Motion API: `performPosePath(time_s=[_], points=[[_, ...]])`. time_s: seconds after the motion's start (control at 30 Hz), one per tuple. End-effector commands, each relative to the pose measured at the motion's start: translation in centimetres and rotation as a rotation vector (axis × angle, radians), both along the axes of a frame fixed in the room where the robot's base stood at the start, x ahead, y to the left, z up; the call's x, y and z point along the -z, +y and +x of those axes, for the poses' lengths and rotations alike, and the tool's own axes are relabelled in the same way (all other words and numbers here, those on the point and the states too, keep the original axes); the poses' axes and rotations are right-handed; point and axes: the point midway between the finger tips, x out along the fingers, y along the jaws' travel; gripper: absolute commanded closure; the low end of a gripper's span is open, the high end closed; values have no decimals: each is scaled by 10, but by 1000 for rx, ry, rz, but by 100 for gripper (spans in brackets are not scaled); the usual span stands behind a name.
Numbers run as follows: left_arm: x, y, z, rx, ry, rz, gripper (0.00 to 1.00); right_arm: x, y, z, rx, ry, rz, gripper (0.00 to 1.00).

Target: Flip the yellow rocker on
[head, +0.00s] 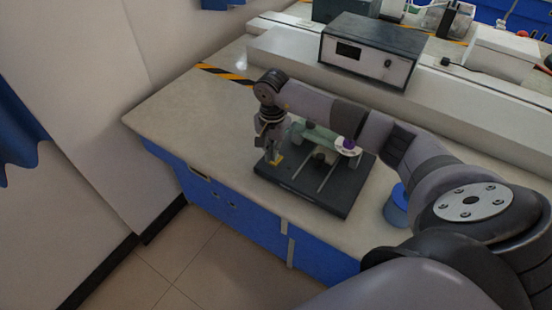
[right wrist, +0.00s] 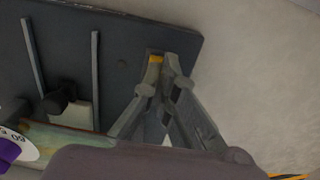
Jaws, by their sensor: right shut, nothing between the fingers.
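The yellow rocker (head: 277,159) shows as a small yellow patch near the left corner of a dark panel (head: 318,205) lying on the bench. In the right wrist view the yellow rocker (right wrist: 156,59) is mostly hidden behind my fingertips. My right gripper (head: 272,152) is shut and empty, pointing down right at the rocker. In the right wrist view the right gripper's fingertips (right wrist: 166,62) overlap the rocker's edge; I cannot tell whether they touch it. Which way the rocker is tilted is hidden. My left gripper is not in view.
The panel also carries two light slots, a black knob (right wrist: 56,102), a greenish block (right wrist: 62,136) and a white dial with a purple knob (head: 349,144). A blue round object (head: 396,208) stands right of the panel. A grey instrument box (head: 370,52) stands behind. The bench's left part is clear.

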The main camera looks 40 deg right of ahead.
Motion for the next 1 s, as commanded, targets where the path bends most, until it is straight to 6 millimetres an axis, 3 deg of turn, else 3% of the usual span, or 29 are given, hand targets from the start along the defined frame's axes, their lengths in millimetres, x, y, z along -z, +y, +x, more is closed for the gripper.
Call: performPosePath(time_s=[1.0], points=[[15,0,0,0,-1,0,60,16,0,0,1,0,0,100]])
